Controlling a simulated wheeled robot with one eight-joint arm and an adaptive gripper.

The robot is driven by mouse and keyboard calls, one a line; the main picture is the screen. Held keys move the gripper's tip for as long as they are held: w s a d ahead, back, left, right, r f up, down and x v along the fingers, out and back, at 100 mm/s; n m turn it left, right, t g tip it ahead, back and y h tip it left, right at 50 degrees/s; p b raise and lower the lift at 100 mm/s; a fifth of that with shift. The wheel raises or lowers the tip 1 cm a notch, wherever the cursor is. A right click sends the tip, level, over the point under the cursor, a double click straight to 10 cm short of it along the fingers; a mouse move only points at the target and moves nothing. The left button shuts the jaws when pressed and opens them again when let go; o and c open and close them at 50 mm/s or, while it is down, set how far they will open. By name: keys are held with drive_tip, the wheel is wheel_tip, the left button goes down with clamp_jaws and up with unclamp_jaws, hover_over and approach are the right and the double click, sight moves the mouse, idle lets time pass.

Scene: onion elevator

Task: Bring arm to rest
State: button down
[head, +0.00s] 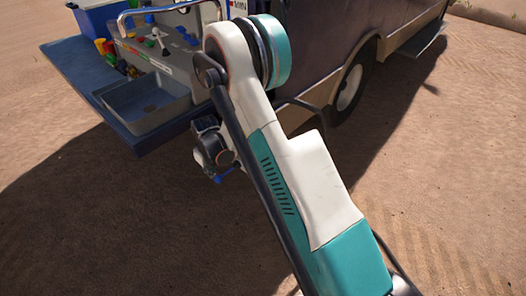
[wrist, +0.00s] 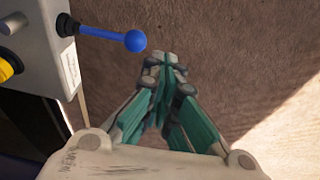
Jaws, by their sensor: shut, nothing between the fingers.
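My gripper (wrist: 166,66) is in the middle of the wrist view. Its green-padded fingers meet at the tips with nothing between them. It points down over bare brown ground. A blue lever with a round knob (wrist: 134,41) sticks out from a light panel just left of the fingertips, and the fingers appear apart from it. In the head view my arm is bent and runs from the lower right up to a teal joint near the truck. The wrist hangs beside the truck's blue shelf, and the fingers cannot be made out there.
A truck (head: 335,45) stands behind my arm. Its blue shelf (head: 75,70) holds a grey tray (head: 150,103) and several small colored items, close to my wrist. In the wrist view a panel (wrist: 35,45) with a yellow knob (wrist: 8,68) is at left. Open sandy ground lies in front and right.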

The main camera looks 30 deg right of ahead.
idle(0.3)
drive_tip(key=s+d+r+m+t, duration=0.1)
drive_tip(key=s+r, duration=0.5)
drive_tip(key=r, duration=0.7)
drive_tip(key=s+d+r+m+t, duration=0.1)
drive_tip(key=s+r, duration=0.4)
drive_tip(key=r, duration=0.8)
drive_tip(key=s+r+t, duration=0.1)
drive_tip(key=s+r, duration=0.2)
drive_tip(key=s, duration=0.8)
drive_tip(key=s+r+m+t, duration=0.1)
drive_tip(key=s+r, duration=0.3)
drive_tip(key=s, duration=0.7)
drive_tip(key=shift+d+m+t, duration=0.3)
drive_tip(key=shift+d+t, duration=0.05)
drive_tip(key=shift+t, duration=0.15)
